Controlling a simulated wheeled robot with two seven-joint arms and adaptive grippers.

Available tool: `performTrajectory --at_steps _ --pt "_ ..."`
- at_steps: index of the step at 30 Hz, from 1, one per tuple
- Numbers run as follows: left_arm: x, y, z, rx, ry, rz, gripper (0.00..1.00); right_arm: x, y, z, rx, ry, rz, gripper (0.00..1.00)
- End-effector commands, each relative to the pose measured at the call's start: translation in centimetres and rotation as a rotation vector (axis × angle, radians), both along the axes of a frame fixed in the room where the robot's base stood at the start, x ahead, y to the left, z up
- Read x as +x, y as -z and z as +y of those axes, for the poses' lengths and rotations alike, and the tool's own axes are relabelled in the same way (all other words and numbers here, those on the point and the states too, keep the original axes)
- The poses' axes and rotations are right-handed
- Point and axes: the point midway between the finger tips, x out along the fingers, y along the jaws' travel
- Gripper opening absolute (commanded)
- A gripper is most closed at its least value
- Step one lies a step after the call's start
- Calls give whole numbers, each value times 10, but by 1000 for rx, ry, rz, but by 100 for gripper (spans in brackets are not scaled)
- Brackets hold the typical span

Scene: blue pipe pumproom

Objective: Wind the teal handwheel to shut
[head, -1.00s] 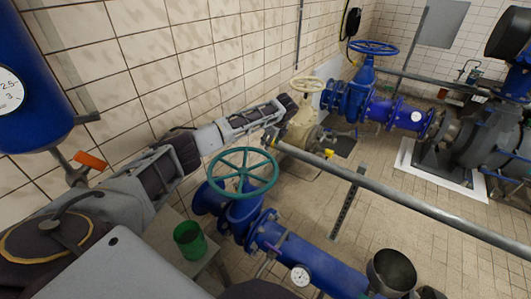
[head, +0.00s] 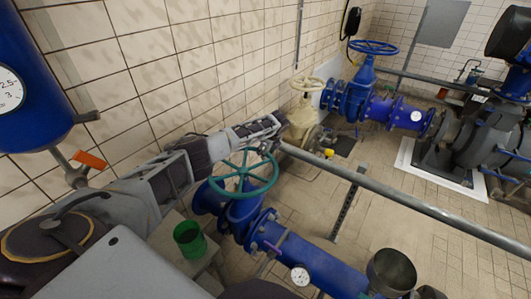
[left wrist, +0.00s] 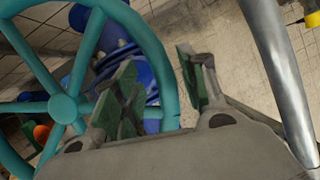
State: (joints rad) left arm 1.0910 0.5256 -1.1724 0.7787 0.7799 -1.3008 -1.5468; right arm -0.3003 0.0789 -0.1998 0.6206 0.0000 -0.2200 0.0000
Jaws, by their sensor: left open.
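The teal handwheel (head: 243,172) is a spoked ring on top of a blue valve (head: 240,212) in the middle of the head view. My left arm reaches in from the left behind the wheel. My left gripper (head: 268,150) is at the wheel's far right rim. In the left wrist view the open gripper (left wrist: 158,68) has green-padded fingers. The handwheel (left wrist: 68,108) fills the left side there, and its rim appears between the two fingers. I cannot tell whether either finger touches the rim. My right gripper is not in view.
A grey rail (head: 400,197) runs diagonally just right of the wheel. A green cup (head: 189,240) stands on a ledge at lower left. A cream valve (head: 305,115) and a blue-wheeled valve (head: 360,85) stand beyond. A tiled wall borders the left; the right floor is partly open.

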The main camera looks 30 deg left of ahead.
Motion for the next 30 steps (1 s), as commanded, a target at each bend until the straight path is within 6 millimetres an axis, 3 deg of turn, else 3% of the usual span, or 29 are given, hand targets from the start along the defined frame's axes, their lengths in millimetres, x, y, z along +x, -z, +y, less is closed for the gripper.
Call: performTrajectory --at_steps 16,26,30 --pt "1 7 3 1 0 0 42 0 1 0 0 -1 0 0" --pt "1 7 3 1 0 0 0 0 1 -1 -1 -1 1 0" --pt "1 7 3 1 0 0 0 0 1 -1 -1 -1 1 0"
